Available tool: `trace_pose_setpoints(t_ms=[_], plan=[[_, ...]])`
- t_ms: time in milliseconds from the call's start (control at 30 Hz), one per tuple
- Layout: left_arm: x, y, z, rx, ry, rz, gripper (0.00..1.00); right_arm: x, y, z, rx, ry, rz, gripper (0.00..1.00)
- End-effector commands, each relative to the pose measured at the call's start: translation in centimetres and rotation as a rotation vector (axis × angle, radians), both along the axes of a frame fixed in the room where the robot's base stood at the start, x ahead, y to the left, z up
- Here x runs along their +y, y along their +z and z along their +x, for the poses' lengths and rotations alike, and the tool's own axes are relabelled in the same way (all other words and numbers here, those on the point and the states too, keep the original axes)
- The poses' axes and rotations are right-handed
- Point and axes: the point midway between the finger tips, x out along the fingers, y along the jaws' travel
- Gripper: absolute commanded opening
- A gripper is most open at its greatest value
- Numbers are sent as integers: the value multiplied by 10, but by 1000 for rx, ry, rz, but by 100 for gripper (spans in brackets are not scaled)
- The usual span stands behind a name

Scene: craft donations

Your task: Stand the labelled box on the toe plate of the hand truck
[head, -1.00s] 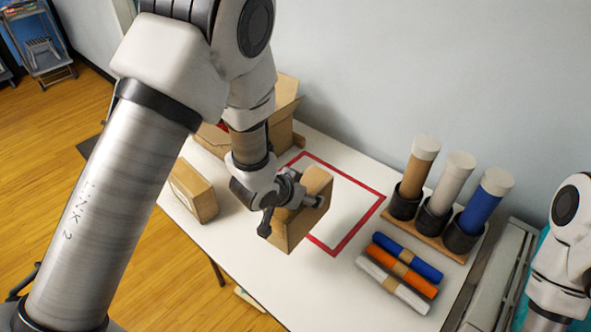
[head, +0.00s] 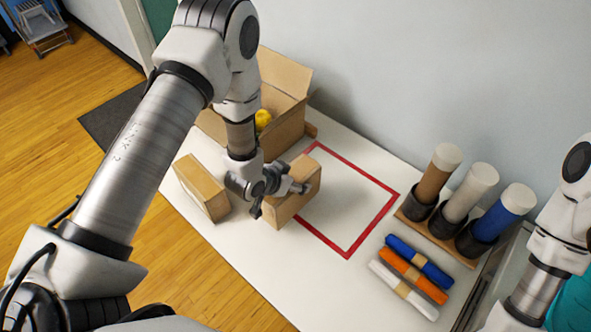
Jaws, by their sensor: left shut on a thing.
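My left gripper (head: 279,196) is shut on a small brown cardboard box (head: 298,199), at the left part of the red outline on the white table. I cannot tell whether this box touches the table. A second brown box (head: 202,189) stands apart to its left, near the table's front edge. No label can be read on either box, so I cannot tell which is the labelled one. I cannot make out a hand truck or its toe plate. My right arm shows at the right edge, but its gripper is out of view.
An open carton (head: 286,78) with a yellow thing inside stands behind the held box. The red outline (head: 373,229) is mostly clear inside. A grey metal-framed thing (head: 42,28) is far left.

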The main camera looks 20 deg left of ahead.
Motion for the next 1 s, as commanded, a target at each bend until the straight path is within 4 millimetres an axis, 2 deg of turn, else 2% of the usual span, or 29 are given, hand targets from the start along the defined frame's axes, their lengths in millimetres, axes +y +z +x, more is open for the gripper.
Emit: trace_pose_setpoints(t_ms=[100,300,367,600,933,967,1000], plan=[[16,-5,32,-7,1,1,21,0,-9,0,0,0,0,40],[34,-9,71,-3,-1,1,21,0,-17,0,0,0,0,40],[36,-10,76,-1,-1,0,21,0,-19,0,0,0,0,40],[36,-46,76,1,-1,0,21,0,-44,0,0,0,0,40],[36,-47,76,1,-1,0,21,0,-44,0,0,0,0,40],[36,-47,76,2,-1,1,76,0,-44,0,0,0,0,40],[36,-46,76,2,-1,1,90,0,-43,0,0,0,0,40]])
